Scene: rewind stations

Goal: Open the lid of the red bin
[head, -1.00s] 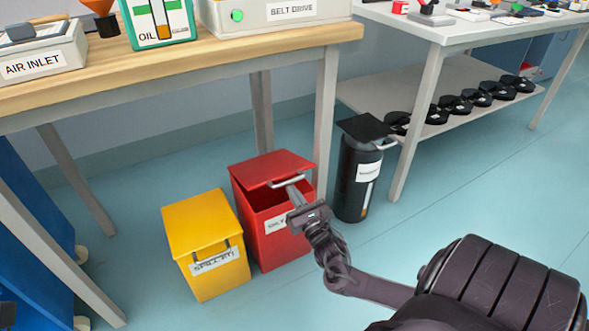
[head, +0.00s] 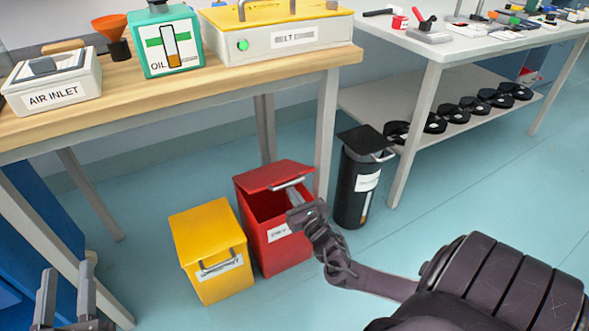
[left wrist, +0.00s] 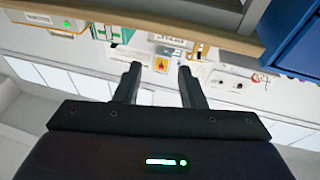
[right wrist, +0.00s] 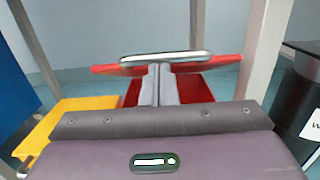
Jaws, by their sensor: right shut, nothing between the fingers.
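The red bin (head: 290,252) stands on the floor below the wooden bench. Its red lid (head: 270,173) is partly raised at the front, and the dark inside shows below it. A light handle bar (head: 288,184) runs along the lid's front edge; it also shows in the right wrist view (right wrist: 165,57). My right gripper (head: 295,191) is shut and empty, its fingertips at the lid's front edge, just under the handle. Whether they touch the lid is hard to tell. My left gripper (head: 66,272) is open and empty at the lower left, away from the bin.
A yellow bin (head: 215,255) stands close on the left of the red one. A black canister (head: 352,190) stands to the right. Bench legs (head: 327,130) rise behind. The bench top (head: 120,105) overhangs behind the bins. Floor in front right is clear.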

